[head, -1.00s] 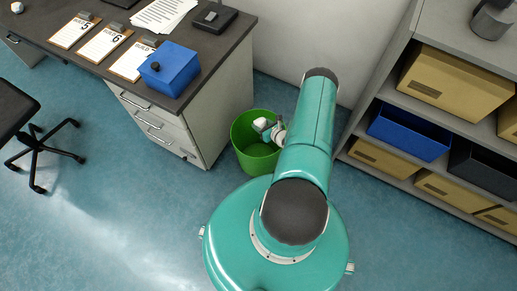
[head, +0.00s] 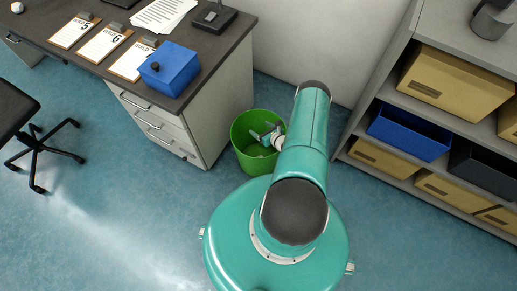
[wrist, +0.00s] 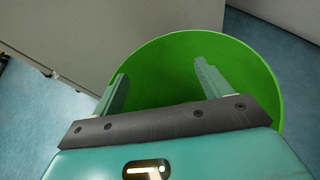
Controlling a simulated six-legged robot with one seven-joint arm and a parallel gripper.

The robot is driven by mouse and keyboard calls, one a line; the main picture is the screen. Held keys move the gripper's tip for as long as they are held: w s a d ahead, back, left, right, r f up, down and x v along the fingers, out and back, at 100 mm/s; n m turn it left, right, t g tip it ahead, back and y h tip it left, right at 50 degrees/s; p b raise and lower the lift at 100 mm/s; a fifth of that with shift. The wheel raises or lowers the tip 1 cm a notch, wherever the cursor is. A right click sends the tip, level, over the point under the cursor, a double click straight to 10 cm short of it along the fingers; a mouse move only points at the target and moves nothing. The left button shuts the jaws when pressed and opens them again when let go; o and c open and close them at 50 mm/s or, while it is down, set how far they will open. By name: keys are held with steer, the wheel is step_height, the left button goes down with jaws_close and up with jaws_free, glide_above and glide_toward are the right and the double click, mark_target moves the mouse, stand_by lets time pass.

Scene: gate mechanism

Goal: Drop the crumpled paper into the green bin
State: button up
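The green bin (head: 240,147) stands on the floor between the desk and the shelf. My gripper (head: 264,131) is over the bin's mouth, with its fingers spread apart. In the wrist view my gripper (wrist: 160,70) is open and empty, and the green bin (wrist: 180,42) lies beyond and below its fingers. The paper that was in the fingers no longer shows there. A small pale patch shows low inside the bin in the head view, too small to identify for sure. My gripper's body hides part of the bin's inside in the wrist view.
The desk (head: 225,50) stands left of the bin, with a blue box (head: 170,70), clipboards and another crumpled white paper (head: 17,7) on it. A shelf (head: 405,80) with boxes is on the right. An office chair (head: 35,140) stands at left. Open floor lies in front.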

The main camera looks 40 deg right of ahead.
steer(key=shift+s, duration=0.1)
steer(key=v, duration=1.3)
steer(key=shift+s+r, duration=0.15)
steer(key=shift+s, duration=0.1)
